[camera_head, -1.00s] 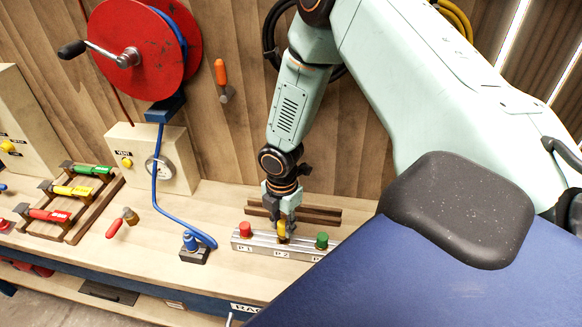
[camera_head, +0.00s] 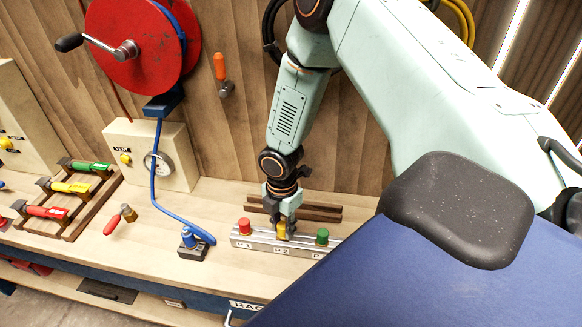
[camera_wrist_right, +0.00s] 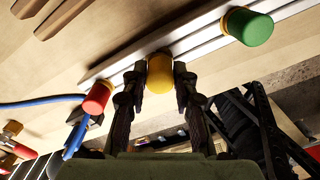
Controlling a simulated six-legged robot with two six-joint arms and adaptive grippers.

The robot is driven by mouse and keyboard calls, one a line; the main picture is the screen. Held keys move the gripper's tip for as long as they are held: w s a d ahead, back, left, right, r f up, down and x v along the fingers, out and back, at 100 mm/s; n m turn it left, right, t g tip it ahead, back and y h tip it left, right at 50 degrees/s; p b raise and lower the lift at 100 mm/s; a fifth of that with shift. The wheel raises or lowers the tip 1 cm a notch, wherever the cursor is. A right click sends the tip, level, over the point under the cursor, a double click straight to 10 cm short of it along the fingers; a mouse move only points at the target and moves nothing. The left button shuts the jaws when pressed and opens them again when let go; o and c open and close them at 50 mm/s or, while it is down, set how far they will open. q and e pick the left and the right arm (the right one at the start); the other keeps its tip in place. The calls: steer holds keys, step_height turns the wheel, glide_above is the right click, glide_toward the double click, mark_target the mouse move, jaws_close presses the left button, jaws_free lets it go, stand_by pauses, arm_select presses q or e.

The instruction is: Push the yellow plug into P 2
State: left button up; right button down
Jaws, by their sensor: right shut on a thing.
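The silver rail (camera_head: 262,243) on the bench carries labels P 1 and P 2; a third label is partly hidden. The yellow plug (camera_head: 282,230) is at P 2, between the red plug (camera_head: 245,226) and the green plug (camera_head: 322,237). My right gripper (camera_head: 283,222) points down and is shut on the yellow plug. In the right wrist view the yellow plug (camera_wrist_right: 159,73) sits between the two fingers, against the rail (camera_wrist_right: 190,46). How deep it sits is hidden. My left gripper is not in view.
A blue hose (camera_head: 154,190) runs from the red reel (camera_head: 140,50) to a blue fitting (camera_head: 190,240) left of the rail. Brown wooden strips (camera_head: 325,212) lie behind the rail. A red-handled tool (camera_head: 115,224) lies farther left. My blue body covers the lower right.

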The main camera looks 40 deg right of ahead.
steer(key=shift+w+f, duration=0.1)
steer(key=shift+f, duration=0.3)
steer(key=c, duration=1)
jaws_free()
steer(key=shift+o, duration=0.2)
steer(key=shift+o, duration=1.2)
